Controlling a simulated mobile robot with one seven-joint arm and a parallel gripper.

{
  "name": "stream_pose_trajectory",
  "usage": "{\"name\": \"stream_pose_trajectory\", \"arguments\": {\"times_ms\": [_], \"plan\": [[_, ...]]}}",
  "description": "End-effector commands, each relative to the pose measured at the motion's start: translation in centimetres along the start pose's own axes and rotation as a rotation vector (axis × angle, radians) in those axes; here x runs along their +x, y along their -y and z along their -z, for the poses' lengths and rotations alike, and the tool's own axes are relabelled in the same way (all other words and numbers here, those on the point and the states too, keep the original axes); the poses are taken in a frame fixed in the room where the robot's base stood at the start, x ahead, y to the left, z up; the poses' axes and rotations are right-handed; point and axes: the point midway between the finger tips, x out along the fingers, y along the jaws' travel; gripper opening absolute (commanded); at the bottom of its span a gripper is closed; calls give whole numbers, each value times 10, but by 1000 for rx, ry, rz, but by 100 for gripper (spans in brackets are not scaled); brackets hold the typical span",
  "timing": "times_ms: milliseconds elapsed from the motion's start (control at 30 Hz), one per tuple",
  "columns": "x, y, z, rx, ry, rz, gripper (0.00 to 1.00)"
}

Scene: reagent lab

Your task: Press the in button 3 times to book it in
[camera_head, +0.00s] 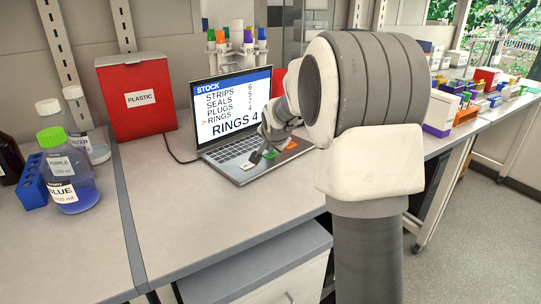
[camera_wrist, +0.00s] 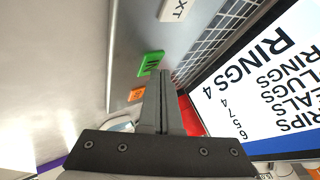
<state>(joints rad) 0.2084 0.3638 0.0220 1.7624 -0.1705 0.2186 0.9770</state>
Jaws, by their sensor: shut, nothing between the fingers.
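A laptop (camera_head: 232,112) stands open on the bench. Its screen lists strips 6, seals 5, plugs 7 and rings 4, with a mark at rings and a large "RINGS 4" below. The green IN button (camera_wrist: 150,63) lies on the laptop's front deck, between a white NEXT button (camera_wrist: 176,8) and an orange button (camera_wrist: 137,94). The green button also shows partly in the head view (camera_head: 270,154). My gripper (camera_wrist: 160,74) is shut and empty, its tips close beside the green button. I cannot tell whether they touch it.
Bottles (camera_head: 68,180) and a blue rack (camera_head: 32,182) are at the far left. A rack of coloured-cap tubes (camera_head: 237,42) is behind the screen. The bench front of the laptop is clear.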

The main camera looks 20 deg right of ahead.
Motion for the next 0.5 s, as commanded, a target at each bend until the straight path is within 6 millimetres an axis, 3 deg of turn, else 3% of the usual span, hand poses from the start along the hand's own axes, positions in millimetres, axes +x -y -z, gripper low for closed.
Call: {"name": "stream_pose_trajectory", "arguments": {"times_ms": [500], "plan": [[4, -3, -3, -1, 0, 0, 0]]}}
